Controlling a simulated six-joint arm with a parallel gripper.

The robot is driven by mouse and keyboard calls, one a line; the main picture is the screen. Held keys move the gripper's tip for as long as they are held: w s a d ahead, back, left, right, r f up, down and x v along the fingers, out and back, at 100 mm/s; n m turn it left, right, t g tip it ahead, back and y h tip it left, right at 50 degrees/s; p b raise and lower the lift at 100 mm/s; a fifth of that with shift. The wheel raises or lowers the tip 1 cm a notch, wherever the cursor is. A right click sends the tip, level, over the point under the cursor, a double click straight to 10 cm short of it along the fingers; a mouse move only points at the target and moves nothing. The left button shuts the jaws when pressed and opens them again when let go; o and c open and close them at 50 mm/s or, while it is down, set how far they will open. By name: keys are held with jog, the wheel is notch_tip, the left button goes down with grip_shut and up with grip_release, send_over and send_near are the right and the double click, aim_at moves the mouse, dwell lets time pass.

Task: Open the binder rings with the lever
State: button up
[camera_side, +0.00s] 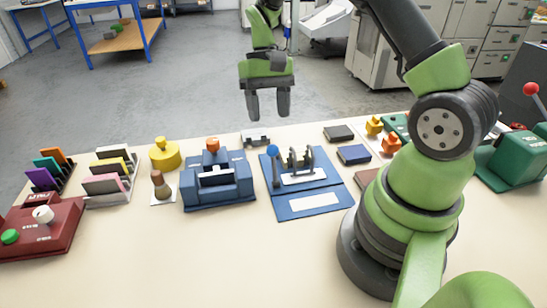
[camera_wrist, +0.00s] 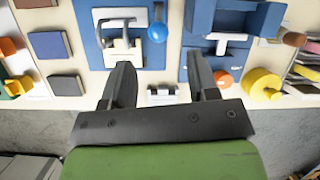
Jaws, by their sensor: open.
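The blue binder (camera_side: 283,207) lies open on the bench. Its dark rings (camera_side: 300,158) stand on a white plate on the upper part, and a lever with a blue ball knob (camera_side: 272,151) rises at their left. In the wrist view the rings (camera_wrist: 120,32) are at the upper left and the blue knob (camera_wrist: 157,32) is just right of them. Whether the rings are parted is too small to tell. My gripper (camera_side: 269,105) is open and empty, up above the far edge of the bench, beyond the binder. Its fingers (camera_wrist: 160,84) point toward the binder side in the wrist view.
Left of the binder stands a blue device with an orange knob (camera_side: 212,146), then a yellow round thing (camera_side: 165,154) and a brown-handled stamp (camera_side: 161,186). Dark pads (camera_side: 354,154) lie to the right. A small metal piece (camera_side: 255,136) lies behind the binder. The front bench is clear.

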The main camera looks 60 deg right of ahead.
aim_at(273, 148)
jog(key=x, duration=1)
jog(key=shift+s+f, duration=0.1)
jog(key=shift+f, duration=0.25)
grip_shut()
